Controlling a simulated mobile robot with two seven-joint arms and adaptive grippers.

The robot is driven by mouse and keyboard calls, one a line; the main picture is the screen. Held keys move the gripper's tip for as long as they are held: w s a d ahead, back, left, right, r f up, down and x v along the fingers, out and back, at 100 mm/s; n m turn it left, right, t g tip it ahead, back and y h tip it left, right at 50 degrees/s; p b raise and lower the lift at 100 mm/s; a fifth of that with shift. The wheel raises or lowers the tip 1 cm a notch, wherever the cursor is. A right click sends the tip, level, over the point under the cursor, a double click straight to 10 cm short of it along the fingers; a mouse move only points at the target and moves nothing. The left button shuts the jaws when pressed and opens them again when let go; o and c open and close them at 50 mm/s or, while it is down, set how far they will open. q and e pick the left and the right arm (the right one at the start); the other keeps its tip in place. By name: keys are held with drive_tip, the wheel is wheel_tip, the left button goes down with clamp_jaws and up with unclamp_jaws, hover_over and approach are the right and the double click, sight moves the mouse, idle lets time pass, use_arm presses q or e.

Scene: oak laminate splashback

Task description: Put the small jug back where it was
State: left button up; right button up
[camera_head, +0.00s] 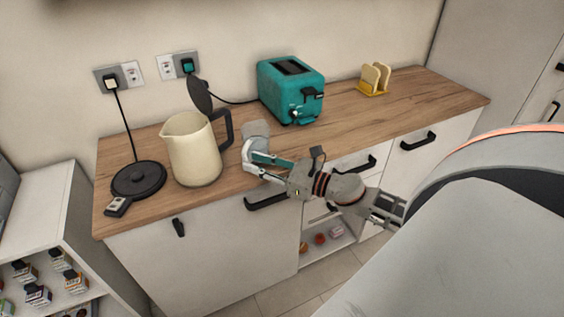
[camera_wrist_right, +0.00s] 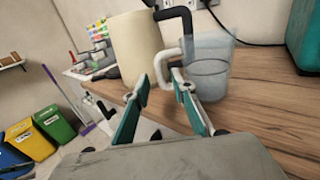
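The small jug (camera_head: 255,133) stands on the wooden counter to the right of the cream kettle in the head view. In the right wrist view the jug (camera_wrist_right: 210,72) is clear and bluish, upright, with a pale handle pointing toward my gripper. My right gripper (camera_head: 257,164) is at the front side of the jug. In the wrist view the right gripper's fingers (camera_wrist_right: 161,88) are spread apart, with the handle at the gap between the tips. I see no firm contact on the handle. My left gripper is not in view.
The cream kettle (camera_head: 194,155) stands close left of the jug with its dark lid raised. Its black base (camera_head: 139,179) lies further left. A teal toaster (camera_head: 291,90) stands behind to the right, and a yellow toast rack (camera_head: 374,80) beyond it. The counter (camera_head: 420,92) is clear at the right.

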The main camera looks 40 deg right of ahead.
drive_tip(key=b+v, duration=0.2)
drive_tip(key=v, duration=0.8)
drive_tip(key=s+a+f+m+g+h, duration=0.1)
drive_tip(key=s+a+f+m+h, duration=0.15)
drive_tip(key=f+m, duration=0.7)
drive_tip(key=s+a+f+m+h, duration=0.1)
drive_tip(key=a+f+m+h, duration=0.15)
drive_tip(key=f+m, duration=0.7)
drive_tip(key=s+a+f+m+g, duration=0.2)
drive_tip(key=s+a+f+m, duration=0.2)
drive_tip(key=a+m, duration=0.3)
drive_tip(key=s+a+f+m+g, duration=0.2)
drive_tip(key=s+a+f+m, duration=0.2)
drive_tip(key=m, duration=0.6)
wheel_tip(320, 180, down, 3)
drive_tip(key=a, duration=0.2)
drive_tip(key=shift+s+a+g, duration=0.35)
drive_tip(key=shift+g, duration=0.05)
drive_tip(key=shift+r, duration=0.15)
